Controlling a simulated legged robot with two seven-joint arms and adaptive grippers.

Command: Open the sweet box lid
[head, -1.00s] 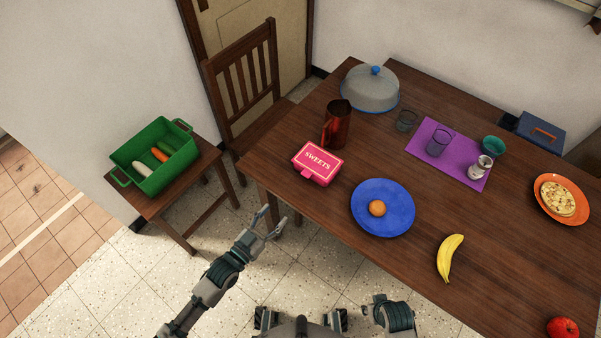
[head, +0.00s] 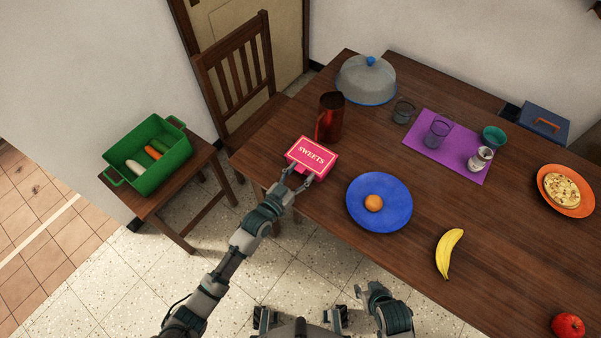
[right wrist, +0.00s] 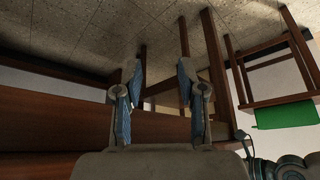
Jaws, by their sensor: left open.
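The pink sweet box (head: 312,155), labelled SWEETS, sits near the left part of the table's front edge with its lid shut. My left gripper (head: 299,177) is open at the near side of the box. Its fingers are apart, close against or just in front of the box's front; I cannot tell whether they touch it. The box's front latch area is partly hidden by the fingers. My right gripper (right wrist: 157,68) shows in the right wrist view with its two fingers apart and nothing between them. The right arm is low, off the table's front edge.
On the wooden table (head: 405,270), a dark red pitcher (head: 330,118) stands just behind the box. A blue plate (head: 379,218) with an orange (head: 374,203) lies to its right. A wooden chair (head: 236,85) stands behind left. A green crate (head: 148,177) is on a stool.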

